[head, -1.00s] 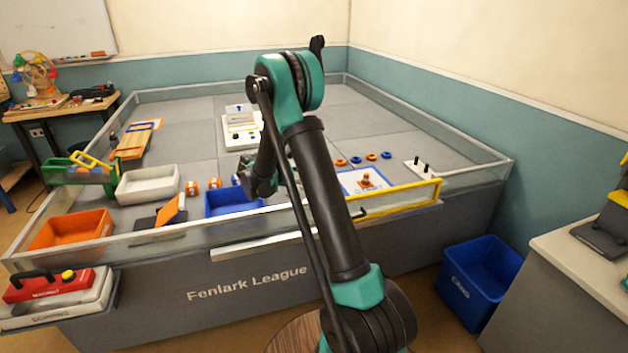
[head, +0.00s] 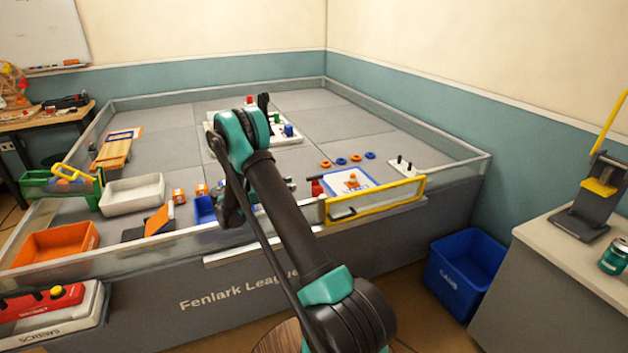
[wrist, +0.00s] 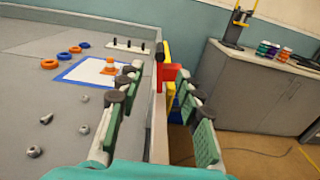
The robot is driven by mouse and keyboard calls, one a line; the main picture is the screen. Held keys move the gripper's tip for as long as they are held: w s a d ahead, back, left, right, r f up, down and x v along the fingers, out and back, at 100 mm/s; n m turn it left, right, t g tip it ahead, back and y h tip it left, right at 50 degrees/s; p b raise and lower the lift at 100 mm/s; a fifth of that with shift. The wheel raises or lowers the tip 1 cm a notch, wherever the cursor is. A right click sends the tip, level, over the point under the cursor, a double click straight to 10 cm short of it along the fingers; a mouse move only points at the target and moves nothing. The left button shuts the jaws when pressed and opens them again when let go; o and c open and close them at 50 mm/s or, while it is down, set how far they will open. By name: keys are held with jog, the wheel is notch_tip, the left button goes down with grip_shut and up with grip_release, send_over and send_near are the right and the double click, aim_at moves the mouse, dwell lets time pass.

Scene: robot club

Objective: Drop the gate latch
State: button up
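The yellow-framed gate (head: 378,203) stands shut in the front wall of the field, with a dark handle low on its left part. A red piece (head: 317,187), which looks like the latch, stands up at the gate's left end. In the wrist view the red piece (wrist: 169,74) lies just past my fingertips, with a yellow part (wrist: 170,92) below it. My gripper (wrist: 157,82) is open and empty, its fingers on either side of the wall's top edge. In the head view my arm hides most of the gripper.
The wall rail (wrist: 159,128) runs between my fingers. A white mat with blue border (head: 352,182) and orange cone lies inside the gate; rings (head: 341,161) lie behind it. A blue bin (head: 466,270) and a grey cabinet (head: 590,270) stand outside, right.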

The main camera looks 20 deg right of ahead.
aim_at(312, 179)
jog(key=d, duration=1.1)
jog(key=shift+w+d, duration=0.2)
jog(key=shift+d, duration=0.15)
jog(key=shift+c, duration=0.6)
grip_shut()
